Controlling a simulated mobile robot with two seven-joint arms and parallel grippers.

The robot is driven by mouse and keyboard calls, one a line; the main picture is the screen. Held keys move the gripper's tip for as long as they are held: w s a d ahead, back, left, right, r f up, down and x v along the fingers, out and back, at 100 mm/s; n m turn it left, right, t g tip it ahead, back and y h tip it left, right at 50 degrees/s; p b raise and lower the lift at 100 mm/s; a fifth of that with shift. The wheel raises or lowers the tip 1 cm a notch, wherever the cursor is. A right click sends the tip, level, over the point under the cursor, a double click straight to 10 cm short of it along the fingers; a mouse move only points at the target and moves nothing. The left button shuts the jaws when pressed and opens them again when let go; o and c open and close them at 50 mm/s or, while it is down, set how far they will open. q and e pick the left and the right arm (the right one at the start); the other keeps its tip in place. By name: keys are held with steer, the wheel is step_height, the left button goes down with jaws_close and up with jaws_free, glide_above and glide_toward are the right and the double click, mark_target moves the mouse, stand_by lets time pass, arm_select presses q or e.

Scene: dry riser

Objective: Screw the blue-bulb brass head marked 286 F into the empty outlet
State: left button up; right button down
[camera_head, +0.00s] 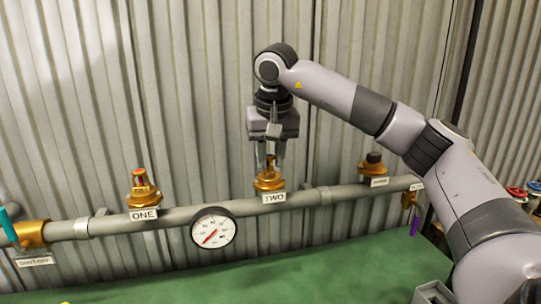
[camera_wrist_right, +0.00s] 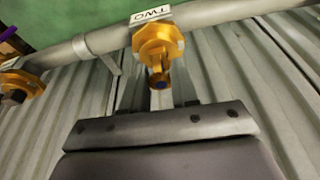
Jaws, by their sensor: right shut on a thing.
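A pipe outlet labelled TWO (camera_head: 269,182) sits at the middle of the grey pipe. My right gripper (camera_head: 270,158) points down over it, shut on a small brass head (camera_head: 270,161). The head stands upright at the top of the outlet, its lower end hidden at the brass fitting, so I cannot tell how deep it is threaded. In the right wrist view the brass head (camera_wrist_right: 158,78) shows a blue spot at its tip, in line with the outlet TWO fitting (camera_wrist_right: 158,42). The marking 286 F is not readable. My left gripper is not in view.
Outlet ONE (camera_head: 143,197) carries a brass head with a red bulb. An outlet with a dark cap (camera_head: 374,163) is to the right. A pressure gauge (camera_head: 213,228) and a teal-handled shut-off valve (camera_head: 30,235) are on the pipe. The green surface (camera_head: 280,280) in front is mostly clear.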

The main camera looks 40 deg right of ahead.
steer(key=m, duration=0.4)
steer(key=shift+w+a+g+h, duration=0.1)
steer(key=shift+a+g+h, duration=0.05)
steer(key=shift+g+h, duration=0.25)
steer(key=shift+m, duration=0.5)
steer(key=m, duration=0.2)
steer(key=shift+w+m+g+h, duration=0.1)
steer(key=shift+m+g+h, duration=0.2)
steer(key=shift+m+g, duration=0.5)
steer(key=shift+m, duration=1)
steer(key=shift+w, duration=0.1)
steer(key=shift+m, duration=0.7)
steer(key=m+g, duration=0.1)
steer(key=m, duration=0.3)
steer(key=shift+w, duration=0.15)
